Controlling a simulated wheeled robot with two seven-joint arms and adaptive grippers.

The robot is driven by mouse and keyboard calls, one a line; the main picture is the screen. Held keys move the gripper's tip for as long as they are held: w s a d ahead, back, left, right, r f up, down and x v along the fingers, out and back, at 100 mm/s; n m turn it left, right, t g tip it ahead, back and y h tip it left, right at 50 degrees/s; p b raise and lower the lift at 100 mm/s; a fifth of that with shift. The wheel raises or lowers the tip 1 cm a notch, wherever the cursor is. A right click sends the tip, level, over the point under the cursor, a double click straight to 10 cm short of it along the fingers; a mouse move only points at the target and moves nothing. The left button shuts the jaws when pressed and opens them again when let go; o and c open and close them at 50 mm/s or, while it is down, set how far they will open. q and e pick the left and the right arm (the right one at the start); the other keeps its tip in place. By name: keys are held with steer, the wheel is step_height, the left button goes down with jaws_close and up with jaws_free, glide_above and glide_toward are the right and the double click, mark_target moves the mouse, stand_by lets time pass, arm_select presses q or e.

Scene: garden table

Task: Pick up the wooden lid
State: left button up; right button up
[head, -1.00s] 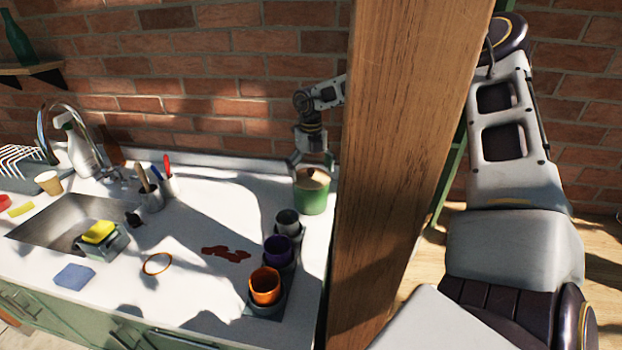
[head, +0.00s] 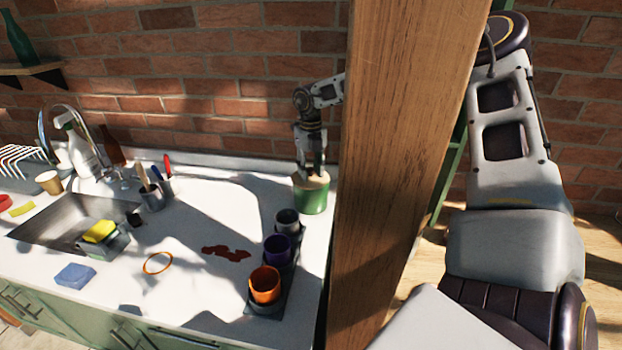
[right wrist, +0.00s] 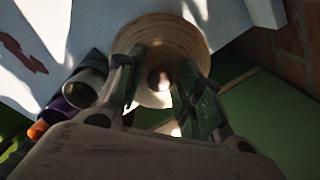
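The round wooden lid (head: 320,182) sits on the green canister (head: 311,201) at the counter's right end, beside the wooden post. My right gripper (head: 312,172) points down over the lid and partly hides it. In the right wrist view the pale lid (right wrist: 165,27) lies under the gripper, with its dark round knob (right wrist: 158,79) between the two fingers. The fingers of the right gripper (right wrist: 165,72) look apart, with gaps beside the knob. My left gripper is out of view.
A thick wooden post (head: 405,170) stands close right of the canister. A dark holder with grey, purple (head: 277,248) and orange cups (head: 264,286) stands in front of it. A red stain (head: 226,253) and an orange ring (head: 158,263) lie farther left, before the sink (head: 65,225).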

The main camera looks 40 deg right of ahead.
mark_target(311, 169)
steer(key=shift+s+f, duration=0.25)
steer(key=shift+f, duration=0.05)
jaws_close()
steer(key=shift+f, duration=0.1)
steer(key=shift+s, duration=0.1)
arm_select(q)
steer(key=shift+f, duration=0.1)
arm_select(e)
steer(key=shift+w+r, duration=0.2)
steer(key=shift+r, duration=0.5)
step_height(311, 169, up, 7)
steer(key=shift+w+r, duration=0.15)
steer(key=shift+r, duration=0.05)
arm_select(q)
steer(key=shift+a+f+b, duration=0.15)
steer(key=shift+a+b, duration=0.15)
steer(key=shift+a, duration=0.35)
arm_select(e)
steer(key=shift+r, duration=0.75)
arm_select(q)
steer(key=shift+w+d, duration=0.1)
